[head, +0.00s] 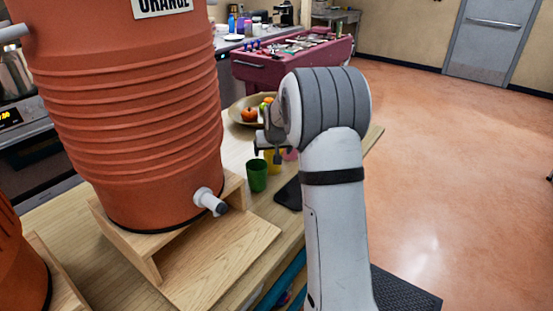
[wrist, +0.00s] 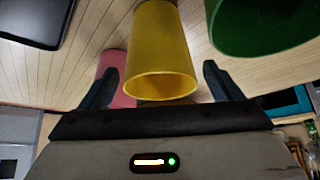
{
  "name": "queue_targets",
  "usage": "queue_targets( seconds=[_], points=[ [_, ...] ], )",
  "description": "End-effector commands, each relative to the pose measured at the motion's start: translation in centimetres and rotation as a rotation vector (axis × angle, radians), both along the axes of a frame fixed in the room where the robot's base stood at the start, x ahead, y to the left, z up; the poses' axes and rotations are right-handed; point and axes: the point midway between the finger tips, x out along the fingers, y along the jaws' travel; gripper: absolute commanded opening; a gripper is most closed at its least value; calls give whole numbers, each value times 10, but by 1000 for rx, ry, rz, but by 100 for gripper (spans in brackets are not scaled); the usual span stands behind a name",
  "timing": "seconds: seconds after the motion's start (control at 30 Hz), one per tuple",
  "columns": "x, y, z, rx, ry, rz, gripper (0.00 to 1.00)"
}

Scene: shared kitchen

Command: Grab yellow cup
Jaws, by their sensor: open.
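The yellow cup (wrist: 160,50) fills the middle of the wrist view, between the two dark fingers of my open gripper (wrist: 162,76). I cannot tell if a finger touches it. In the head view the yellow cup (head: 272,161) stands on the wooden table, partly hidden by my gripper (head: 268,146). The green cup (head: 257,176) stands close beside it, to its left and nearer. It also shows at the upper right of the wrist view (wrist: 262,25). A pink cup (wrist: 116,66) shows behind my left finger and is mostly hidden in the head view (head: 291,155).
A large orange drink barrel (head: 130,110) with a white tap (head: 207,200) stands on a wooden stand (head: 225,262), left of the cups. A fruit bowl (head: 240,112) lies behind them. A dark flat object (head: 289,194) lies near the table's right edge. Open floor is at right.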

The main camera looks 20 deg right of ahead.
Motion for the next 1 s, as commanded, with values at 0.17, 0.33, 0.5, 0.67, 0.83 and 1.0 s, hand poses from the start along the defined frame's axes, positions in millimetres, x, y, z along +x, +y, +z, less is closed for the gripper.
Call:
queue_targets(
  seconds=[0.17,0.33,0.5,0.67,0.83,1.0],
  points=[
    [8,-1,-12,0,-1,0,85],
    [8,-1,-12,-1,-2,1,85],
    [8,-1,-12,-1,-1,1,75],
    [8,-1,-12,0,-1,1,62],
    [8,-1,-12,0,-1,1,48],
    [8,-1,-12,0,-1,1,38]
  ],
)
